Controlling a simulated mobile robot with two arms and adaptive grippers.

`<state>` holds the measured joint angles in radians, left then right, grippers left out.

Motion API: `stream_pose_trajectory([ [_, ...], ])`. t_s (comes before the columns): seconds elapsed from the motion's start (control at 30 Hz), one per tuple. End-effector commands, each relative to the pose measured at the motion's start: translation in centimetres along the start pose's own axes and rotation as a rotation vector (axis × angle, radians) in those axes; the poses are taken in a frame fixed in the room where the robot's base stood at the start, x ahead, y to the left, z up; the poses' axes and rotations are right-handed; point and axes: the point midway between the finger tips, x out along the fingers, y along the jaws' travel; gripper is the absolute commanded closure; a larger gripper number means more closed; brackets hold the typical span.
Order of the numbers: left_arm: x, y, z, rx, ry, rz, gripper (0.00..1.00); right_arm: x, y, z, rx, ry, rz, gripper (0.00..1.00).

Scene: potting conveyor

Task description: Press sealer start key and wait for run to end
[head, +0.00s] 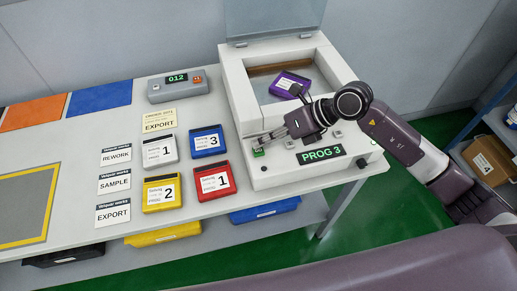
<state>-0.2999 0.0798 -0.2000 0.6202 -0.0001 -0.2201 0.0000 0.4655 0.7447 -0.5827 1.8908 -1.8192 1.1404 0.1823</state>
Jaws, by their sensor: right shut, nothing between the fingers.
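The sealer (238,100) is a white machine on the right of the bench, with its clear lid (272,18) raised. A purple pouch or case (288,84) with a white label lies in its chamber. The front display (320,154) reads "PROG 3" in green. A green key (258,152) sits at the left of the front panel. My right gripper (262,141) is shut and empty, its fingertips just above or at the green key; I cannot tell if they touch it. My left gripper is not in view.
White, blue, yellow and red numbered cases (212,181) lie left of the sealer, beside label cards (113,183). A grey counter box (177,86) reads "012". Bins (265,211) sit below the bench, and a cardboard box (488,163) stands at the right.

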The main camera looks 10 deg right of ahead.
Motion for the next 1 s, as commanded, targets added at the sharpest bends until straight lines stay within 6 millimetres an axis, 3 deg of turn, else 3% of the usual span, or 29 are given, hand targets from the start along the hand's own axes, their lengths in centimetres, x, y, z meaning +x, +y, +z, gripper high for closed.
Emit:
stream_pose_trajectory([
  [1.0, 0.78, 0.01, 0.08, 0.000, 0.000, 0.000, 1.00, 0.57, -0.41, -0.41, 0.000, 0.000, 0.000, 1.00],
])
